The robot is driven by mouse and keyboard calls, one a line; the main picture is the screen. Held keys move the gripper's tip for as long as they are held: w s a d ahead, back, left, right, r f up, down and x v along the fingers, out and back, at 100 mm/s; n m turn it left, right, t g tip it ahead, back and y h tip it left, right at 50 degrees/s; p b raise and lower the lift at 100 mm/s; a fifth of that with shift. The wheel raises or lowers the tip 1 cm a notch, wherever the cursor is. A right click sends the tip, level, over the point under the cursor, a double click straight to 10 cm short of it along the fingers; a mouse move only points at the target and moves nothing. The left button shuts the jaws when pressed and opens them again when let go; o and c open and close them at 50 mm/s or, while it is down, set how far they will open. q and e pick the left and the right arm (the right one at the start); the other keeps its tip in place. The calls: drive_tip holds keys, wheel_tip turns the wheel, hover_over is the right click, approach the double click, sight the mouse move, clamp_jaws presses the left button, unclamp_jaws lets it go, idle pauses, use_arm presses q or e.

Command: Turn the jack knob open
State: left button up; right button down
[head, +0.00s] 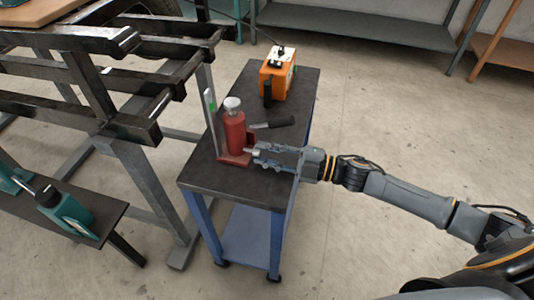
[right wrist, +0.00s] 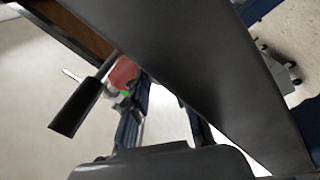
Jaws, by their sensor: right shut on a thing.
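The red bottle jack (head: 235,132) stands upright on the dark top of a small blue-legged cart, with a light grey cap on it. Its black-gripped handle (head: 278,122) sticks out to the right. My right gripper (head: 256,155) reaches in from the right, low at the jack's base, and is shut on the jack knob, which the fingers hide. In the right wrist view the red jack (right wrist: 122,72) shows beyond the fingers, with the black handle grip (right wrist: 76,108) to the left. A small green patch shows near the fingertips. My left gripper is not in view.
An orange device (head: 278,74) stands at the cart's far end. The cart top (head: 215,182) is bare at its near end. A black metal frame (head: 120,127) stands close on the left. The floor on the right is clear.

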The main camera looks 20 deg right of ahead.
drive_tip(key=shift+f+n, duration=0.1)
drive_tip(key=shift+n, duration=0.5)
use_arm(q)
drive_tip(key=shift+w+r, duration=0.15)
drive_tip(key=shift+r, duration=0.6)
use_arm(e)
drive_tip(key=shift+n, duration=0.6)
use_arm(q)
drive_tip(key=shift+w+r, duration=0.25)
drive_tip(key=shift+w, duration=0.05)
use_arm(e)
drive_tip(key=c, duration=1.1)
unclamp_jaws()
